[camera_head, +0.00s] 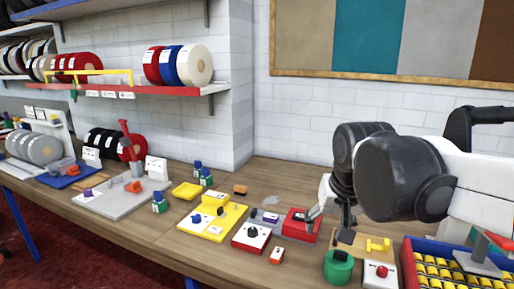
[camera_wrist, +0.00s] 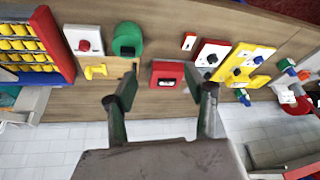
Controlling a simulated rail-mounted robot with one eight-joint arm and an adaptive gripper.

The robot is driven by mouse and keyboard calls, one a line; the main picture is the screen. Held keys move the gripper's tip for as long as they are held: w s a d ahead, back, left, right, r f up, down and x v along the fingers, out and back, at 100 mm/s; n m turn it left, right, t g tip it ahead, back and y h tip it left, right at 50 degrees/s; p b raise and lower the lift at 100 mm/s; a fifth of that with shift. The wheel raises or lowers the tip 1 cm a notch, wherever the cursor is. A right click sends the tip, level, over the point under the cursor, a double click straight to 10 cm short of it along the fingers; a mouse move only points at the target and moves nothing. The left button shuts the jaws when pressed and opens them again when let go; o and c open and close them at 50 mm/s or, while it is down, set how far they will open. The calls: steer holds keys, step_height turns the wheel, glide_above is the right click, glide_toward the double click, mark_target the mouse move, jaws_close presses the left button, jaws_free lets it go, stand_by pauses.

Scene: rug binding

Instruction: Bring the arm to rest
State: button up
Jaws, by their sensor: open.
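My arm reaches in from the right in the head view, its dark, rounded joints in front of the white wall. My gripper (camera_head: 327,222) points down over the bench. In the wrist view my gripper (camera_wrist: 160,92) shows two dark fingers spread wide apart, with nothing held between them. A red box with a dark window (camera_wrist: 167,75) lies beyond the gap between the fingertips. In the head view that red box (camera_head: 300,224) is just left of the fingers; whether a finger touches it I cannot tell.
A green round container (camera_head: 338,270), a white block with a red knob (camera_head: 380,274) and a blue-red rack of yellow spools (camera_head: 440,270) stand close by on the right. Yellow (camera_head: 216,218) and red-white (camera_head: 252,237) fixtures stand left. The wooden bench (camera_head: 150,240) has bare room along its front.

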steer(key=s+d+f+t, duration=0.1)
steer(key=s+d+f, duration=0.1)
steer(key=s, duration=0.4)
steer(key=s+d+f+t, duration=0.1)
steer(key=s+d+f, duration=0.1)
steer(key=s+f, duration=0.3)
steer(key=shift+s+d+n+t, duration=0.3)
steer(key=shift+s+d+n, duration=0.1)
steer(key=shift+s, duration=0.65)
